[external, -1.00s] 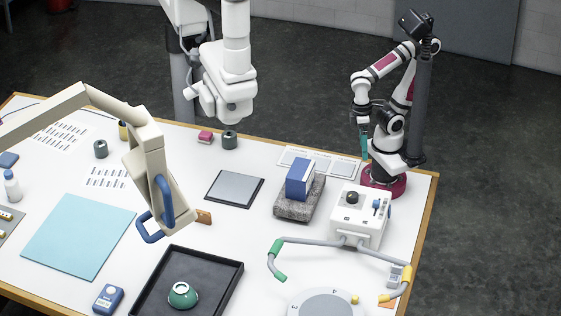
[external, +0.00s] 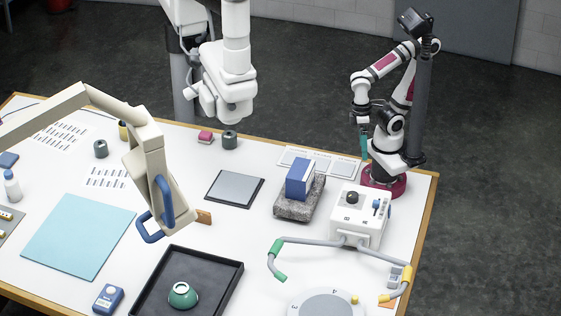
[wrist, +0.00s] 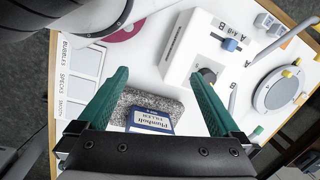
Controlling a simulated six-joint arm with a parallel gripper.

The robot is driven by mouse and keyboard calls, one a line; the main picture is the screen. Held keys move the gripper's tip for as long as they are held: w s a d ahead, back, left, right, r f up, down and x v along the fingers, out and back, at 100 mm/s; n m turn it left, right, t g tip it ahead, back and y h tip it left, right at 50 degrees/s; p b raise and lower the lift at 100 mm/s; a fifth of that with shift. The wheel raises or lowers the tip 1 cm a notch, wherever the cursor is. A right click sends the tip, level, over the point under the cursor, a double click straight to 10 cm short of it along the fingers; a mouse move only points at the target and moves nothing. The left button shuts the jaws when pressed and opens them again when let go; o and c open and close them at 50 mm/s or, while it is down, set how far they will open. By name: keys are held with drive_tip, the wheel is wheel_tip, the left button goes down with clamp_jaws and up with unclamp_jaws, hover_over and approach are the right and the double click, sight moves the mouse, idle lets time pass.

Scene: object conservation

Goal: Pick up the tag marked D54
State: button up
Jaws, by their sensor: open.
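I cannot make out a tag marked D54 in either view; no such lettering is legible. A small orange flat piece (external: 387,301) lies at the table's front right, its marking unreadable. My gripper (external: 364,148) has teal fingers and hangs at the table's right rear, beside my magenta base. In the wrist view my gripper (wrist: 160,73) is open, with nothing between its fingers. Beyond the fingers are a grey speckled block (wrist: 142,101) and a blue box (wrist: 150,120) resting on it.
The white control box (external: 361,219) with bent grey handles stands near my arm. The block (external: 296,205) and blue box (external: 300,178) stand left of it. A round dial (external: 322,306) is in front.

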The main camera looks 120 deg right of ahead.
drive_tip(key=shift+c, duration=0.2)
drive_tip(key=c, duration=0.7)
drive_tip(key=w+d+n+h, duration=0.2)
drive_tip(key=w+d+n, duration=0.1)
drive_tip(key=w, duration=0.1)
drive_tip(key=w+d+f+n+h, duration=0.1)
drive_tip(key=w+d+n+h, duration=0.2)
drive_tip(key=w+d+n, duration=0.1)
drive_tip(key=w+d+n+h, duration=0.3)
drive_tip(key=w+d, duration=0.1)
drive_tip(key=w, duration=0.2)
drive_tip(key=shift+w+f+n+g, duration=0.2)
drive_tip(key=shift+n+g, duration=0.2)
drive_tip(key=w+d+f+n+t+h, duration=0.1)
drive_tip(key=w+f+n+t+h, duration=0.15)
drive_tip(key=w+n, duration=0.4)
drive_tip(key=n+t+h, duration=0.1)
drive_tip(key=n+t, duration=0.7)
drive_tip(key=n, duration=0.7)
approach(208, 213)
drive_tip(key=x, duration=1.1)
drive_tip(key=shift+w+d+f, duration=0.15)
drive_tip(key=shift+w+d, duration=0.1)
